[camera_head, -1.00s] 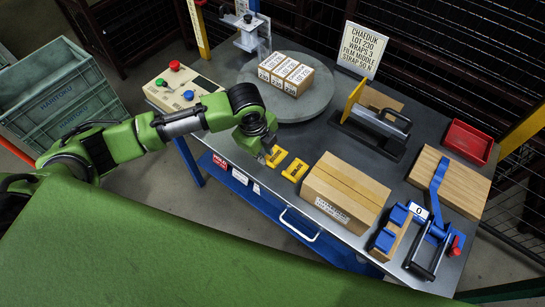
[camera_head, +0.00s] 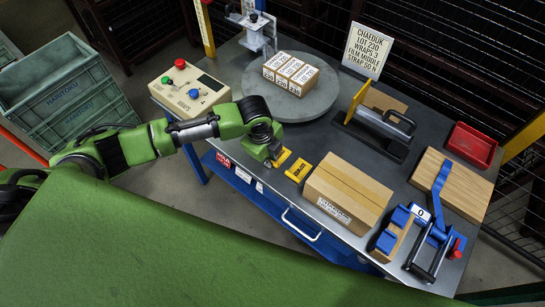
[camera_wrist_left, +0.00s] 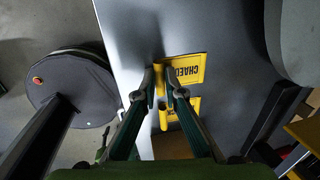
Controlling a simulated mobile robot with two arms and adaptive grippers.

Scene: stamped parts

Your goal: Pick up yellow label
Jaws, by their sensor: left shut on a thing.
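Two yellow labels with dark print lie at the table's near left edge in the head view. One yellow label (camera_head: 283,158) is at the fingertips of my left gripper (camera_head: 272,161), partly hidden by it. The other yellow label (camera_head: 298,171) lies just to its right, beside the carton. In the left wrist view, the fingers of my left gripper (camera_wrist_left: 160,78) are shut with a yellow strip between them, at the edge of the printed label (camera_wrist_left: 188,68). The second label (camera_wrist_left: 193,103) shows partly behind a finger. I cannot tell whether the gripped label is lifted. My right gripper is not in view.
A brown carton (camera_head: 347,192) stands right of the labels. Behind are a round turntable (camera_head: 320,108) with small boxes, a control box (camera_head: 188,88) and a film sealer (camera_head: 380,122). A blue tape dispenser (camera_head: 420,225) and a red tray (camera_head: 470,145) stand further right.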

